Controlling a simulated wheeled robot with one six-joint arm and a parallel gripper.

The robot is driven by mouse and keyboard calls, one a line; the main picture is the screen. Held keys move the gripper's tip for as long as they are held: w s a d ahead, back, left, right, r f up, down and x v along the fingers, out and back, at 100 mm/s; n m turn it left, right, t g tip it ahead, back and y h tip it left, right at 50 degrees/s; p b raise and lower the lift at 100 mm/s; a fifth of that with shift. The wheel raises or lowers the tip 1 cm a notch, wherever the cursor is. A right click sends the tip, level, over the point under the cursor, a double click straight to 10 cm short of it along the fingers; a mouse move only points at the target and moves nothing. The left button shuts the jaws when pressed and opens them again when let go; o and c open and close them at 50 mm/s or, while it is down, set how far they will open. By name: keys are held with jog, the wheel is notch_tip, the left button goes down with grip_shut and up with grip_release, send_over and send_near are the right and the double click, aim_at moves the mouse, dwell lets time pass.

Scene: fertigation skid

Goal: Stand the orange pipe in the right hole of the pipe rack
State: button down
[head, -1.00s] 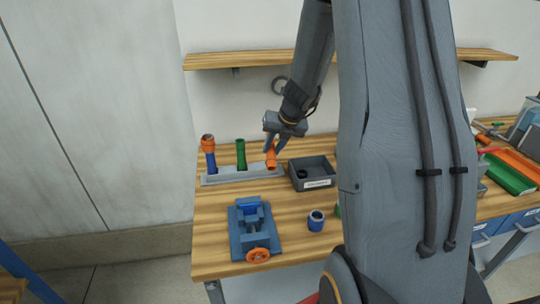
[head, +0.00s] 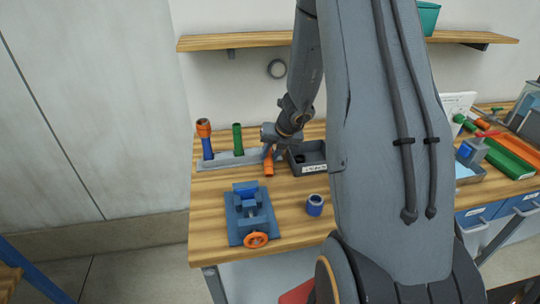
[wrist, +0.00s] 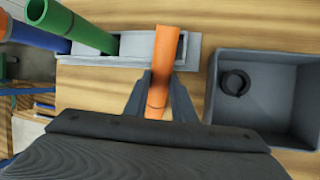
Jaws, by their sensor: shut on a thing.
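My gripper (head: 268,153) is shut on the orange pipe (head: 268,168), which looks roughly upright in the head view. In the wrist view the orange pipe (wrist: 167,55) stands between the two fingers (wrist: 160,92). Its lower end appears just in front of the right end of the grey pipe rack (head: 225,161); whether it touches the table I cannot tell. In the wrist view the pipe covers part of the rack's right slot, and the rack's rim (wrist: 192,50) shows beside it. A green pipe (head: 238,139) and a blue pipe (head: 207,148) with an orange top stand in the rack.
A grey tray (wrist: 265,58) with a dark ring (wrist: 235,82) inside is just right of the gripper. A blue vise (head: 249,208) and a blue fitting (head: 314,205) stand nearer on the table. A wooden shelf (head: 240,41) runs above. Table between rack and vise is clear.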

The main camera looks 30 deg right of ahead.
jog(key=c, duration=1.5)
grip_release()
jog(key=shift+f, duration=0.1)
